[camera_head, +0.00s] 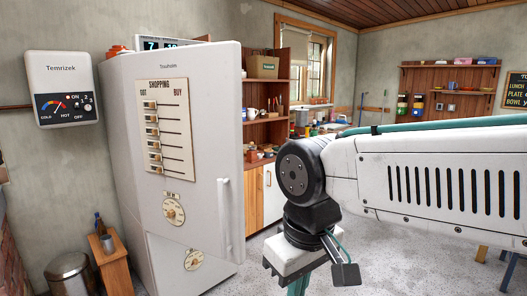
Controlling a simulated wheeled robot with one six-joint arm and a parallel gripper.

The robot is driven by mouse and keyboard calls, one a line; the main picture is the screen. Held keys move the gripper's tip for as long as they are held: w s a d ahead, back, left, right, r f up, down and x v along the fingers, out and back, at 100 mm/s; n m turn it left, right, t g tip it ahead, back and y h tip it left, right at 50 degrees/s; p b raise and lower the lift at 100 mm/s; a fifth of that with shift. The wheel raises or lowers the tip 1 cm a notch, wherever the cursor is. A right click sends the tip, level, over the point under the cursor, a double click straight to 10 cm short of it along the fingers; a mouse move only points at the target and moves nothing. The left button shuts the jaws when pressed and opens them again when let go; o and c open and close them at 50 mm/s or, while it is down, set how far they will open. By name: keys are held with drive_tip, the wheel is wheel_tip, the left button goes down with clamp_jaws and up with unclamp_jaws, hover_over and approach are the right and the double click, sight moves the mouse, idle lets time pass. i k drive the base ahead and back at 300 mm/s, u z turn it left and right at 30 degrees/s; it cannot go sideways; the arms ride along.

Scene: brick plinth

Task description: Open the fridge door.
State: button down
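The white fridge (190,110) stands at left centre, its front turned partly toward me. A pale vertical handle (224,222) is near the front's right edge. The front carries a wooden shopping board with several sliders (166,128) and two round dials, one above the other. I see no gap that shows the inside; I cannot tell if the door is slightly ajar. My gripper (308,268) hangs below the wrist, to the right of the handle and apart from it in the picture. Its lower part is cut off by the frame, and its opening is unclear.
A small wooden stand (110,262) and a metal bin (71,272) are left of the fridge. A white heater box (62,88) hangs on the left wall. Wooden shelves and a cabinet (272,192) stand behind the fridge. Pale floor (250,280) shows between fridge and gripper.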

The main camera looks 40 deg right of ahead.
sight(197, 90)
drive_tip(key=k, duration=0.85)
drive_tip(key=z, duration=0.7)
drive_tip(key=i, duration=1.4)
drive_tip(key=u, duration=0.4)
